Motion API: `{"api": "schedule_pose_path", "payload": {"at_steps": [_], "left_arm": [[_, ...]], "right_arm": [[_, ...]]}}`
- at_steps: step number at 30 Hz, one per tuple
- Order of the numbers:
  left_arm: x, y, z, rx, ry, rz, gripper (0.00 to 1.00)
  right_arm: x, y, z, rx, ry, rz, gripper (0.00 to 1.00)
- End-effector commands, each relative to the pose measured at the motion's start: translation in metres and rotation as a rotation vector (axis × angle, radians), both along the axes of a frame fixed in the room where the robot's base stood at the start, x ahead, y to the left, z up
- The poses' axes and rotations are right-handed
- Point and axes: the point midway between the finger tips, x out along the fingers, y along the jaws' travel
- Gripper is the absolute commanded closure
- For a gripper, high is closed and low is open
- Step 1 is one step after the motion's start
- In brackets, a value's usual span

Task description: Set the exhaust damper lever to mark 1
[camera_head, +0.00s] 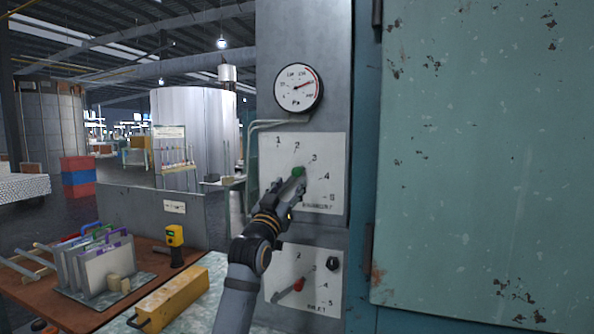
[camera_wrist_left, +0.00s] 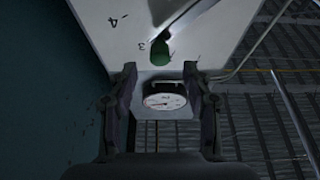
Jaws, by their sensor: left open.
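The upper white plate (camera_head: 325,150) has marks 1 to 5 in an arc and blurred lettering at its foot. The exhaust damper lever has a green knob (camera_head: 298,171), near mark 3. In the left wrist view the green knob (camera_wrist_left: 160,52) hangs from a grey bar, right of the number 3. My left gripper (camera_head: 287,188) is in front of the plate, with its jaws open. In the left wrist view the two fingers (camera_wrist_left: 159,75) are on either side of the knob's line, and the knob shows just beyond the tips, not gripped. The gripper partly hides the lever. My right gripper is not in view.
A round gauge (camera_head: 298,88) sits above the plate. A lower plate marked INLET (camera_head: 322,295) carries a red-knobbed lever (camera_head: 299,284) and a black knob (camera_head: 333,263). A teal cabinet (camera_head: 480,160) stands at right. A bench with a yellow box (camera_head: 173,300) is at lower left.

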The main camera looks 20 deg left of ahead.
Motion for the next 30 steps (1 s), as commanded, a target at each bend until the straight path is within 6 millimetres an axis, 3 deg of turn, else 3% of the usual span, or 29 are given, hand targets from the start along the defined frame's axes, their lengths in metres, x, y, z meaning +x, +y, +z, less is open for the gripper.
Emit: {"api": "schedule_pose_path", "payload": {"at_steps": [2, 9, 21, 30], "left_arm": [[0.017, -0.001, 0.014, -0.001, 0.001, 0.0, 0.5], [0.056, -0.002, 0.027, 0.0, 0.001, 0.0, 0.5], [0.066, -0.002, 0.027, 0.001, 0.001, 0.001, 0.5], [0.065, -0.002, 0.027, 0.0, 0.001, 0.001, 0.91]], "right_arm": [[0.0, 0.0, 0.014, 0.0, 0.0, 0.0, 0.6], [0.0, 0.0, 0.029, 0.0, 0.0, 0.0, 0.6], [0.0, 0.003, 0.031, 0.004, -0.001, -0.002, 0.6], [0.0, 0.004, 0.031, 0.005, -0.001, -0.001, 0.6]]}}
